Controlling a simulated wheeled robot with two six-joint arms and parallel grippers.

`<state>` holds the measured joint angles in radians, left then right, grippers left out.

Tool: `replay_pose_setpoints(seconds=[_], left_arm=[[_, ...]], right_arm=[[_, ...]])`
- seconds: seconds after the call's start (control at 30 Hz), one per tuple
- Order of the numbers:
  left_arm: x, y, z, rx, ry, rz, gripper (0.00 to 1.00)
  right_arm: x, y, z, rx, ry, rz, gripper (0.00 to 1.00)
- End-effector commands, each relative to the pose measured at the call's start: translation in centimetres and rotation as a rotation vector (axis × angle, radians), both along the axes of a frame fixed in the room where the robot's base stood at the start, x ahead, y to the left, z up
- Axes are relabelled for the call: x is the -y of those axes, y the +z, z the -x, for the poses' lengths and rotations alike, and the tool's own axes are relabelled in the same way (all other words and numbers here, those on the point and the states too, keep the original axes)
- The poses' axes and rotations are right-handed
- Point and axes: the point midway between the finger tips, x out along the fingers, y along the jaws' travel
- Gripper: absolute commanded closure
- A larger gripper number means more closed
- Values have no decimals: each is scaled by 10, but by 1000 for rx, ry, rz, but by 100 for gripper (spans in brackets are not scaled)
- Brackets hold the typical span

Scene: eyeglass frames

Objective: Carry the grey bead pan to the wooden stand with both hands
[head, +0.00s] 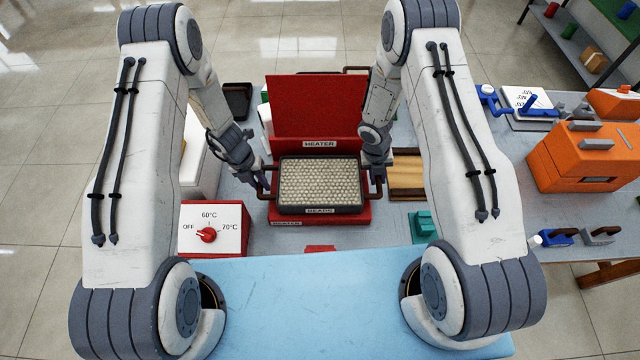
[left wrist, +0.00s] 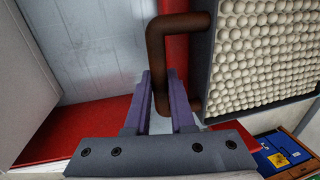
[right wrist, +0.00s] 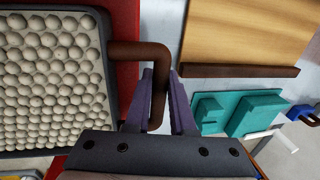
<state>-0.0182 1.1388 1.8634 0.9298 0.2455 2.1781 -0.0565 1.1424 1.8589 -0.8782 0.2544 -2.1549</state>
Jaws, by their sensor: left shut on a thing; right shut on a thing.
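The grey bead pan (head: 319,209) is full of pale round beads and has a brown handle on each side. It is at the red heater (head: 286,215), whose red lid stands open behind it; I cannot tell whether the pan touches the heater. My left gripper (head: 265,188) is shut on the left handle (left wrist: 157,65), which also shows in the left wrist view. My right gripper (head: 374,188) is shut on the right handle (right wrist: 160,80). The wooden stand (head: 408,172) is just right of the heater, partly hidden by my right arm, with a dark strip along its front edge.
A white control box (head: 214,229) with a red dial stands front left of the heater. A teal block (head: 422,226) lies in front of the stand. A light blue surface (head: 310,300) is clear in front. An orange machine (head: 585,158) is far right.

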Motion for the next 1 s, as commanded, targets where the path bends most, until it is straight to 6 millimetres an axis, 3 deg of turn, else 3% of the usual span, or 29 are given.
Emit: replay_pose_setpoints(seconds=[0.67, 1.0], left_arm=[[0, 3, -2, 3, 1, 1, 100], [0, 18, -2, 3, 0, 1, 100]], right_arm=[[0, 3, -1, 3, 1, 0, 100], [0, 18, -1, 3, 0, 0, 100]])
